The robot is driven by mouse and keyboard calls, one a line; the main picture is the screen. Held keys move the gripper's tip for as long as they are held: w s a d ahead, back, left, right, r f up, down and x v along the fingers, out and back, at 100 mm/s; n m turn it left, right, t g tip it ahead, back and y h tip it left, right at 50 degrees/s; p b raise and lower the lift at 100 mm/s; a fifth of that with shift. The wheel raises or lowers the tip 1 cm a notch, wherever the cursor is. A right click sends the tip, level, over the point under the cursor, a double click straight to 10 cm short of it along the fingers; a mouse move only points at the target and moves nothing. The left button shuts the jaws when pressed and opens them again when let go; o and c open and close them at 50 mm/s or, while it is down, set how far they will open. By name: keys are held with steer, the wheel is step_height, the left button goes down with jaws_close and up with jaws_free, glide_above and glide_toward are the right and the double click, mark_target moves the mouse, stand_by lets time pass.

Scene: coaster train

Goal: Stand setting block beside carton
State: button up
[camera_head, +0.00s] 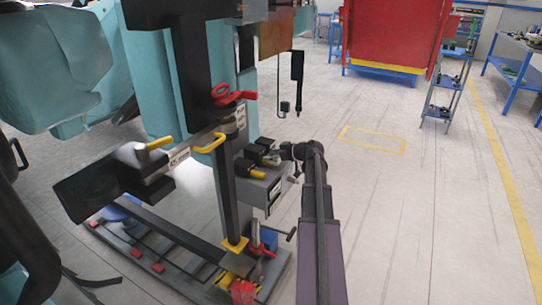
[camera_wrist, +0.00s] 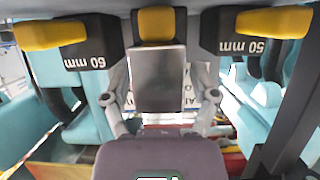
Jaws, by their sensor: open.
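Black blocks with yellow tops stand on a grey stand (camera_head: 274,190) in the head view. My gripper (camera_wrist: 160,100) is open, with one finger on each side of the middle block. I cannot tell whether the fingers touch it. In the head view my gripper (camera_head: 289,153) is at the stand's right end. I cannot make out a carton.
A black post (camera_head: 228,195) with a yellow handle and red clamp stands left of the stand. A black pendant (camera_head: 297,66) hangs behind. Teal train parts fill the left. The floor to the right is open, with a shelf trolley (camera_head: 444,92) farther back.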

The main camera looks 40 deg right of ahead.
steer(key=shift+r, duration=0.15)
steer(key=shift+s+d+r+p, duration=0.15)
steer(key=shift+s+r+p, duration=0.2)
steer(key=shift+s, duration=0.2)
steer(key=p+v, duration=0.4)
steer(key=v, duration=0.6)
steer(key=shift+s+d, duration=0.2)
steer(key=shift+s, duration=0.1)
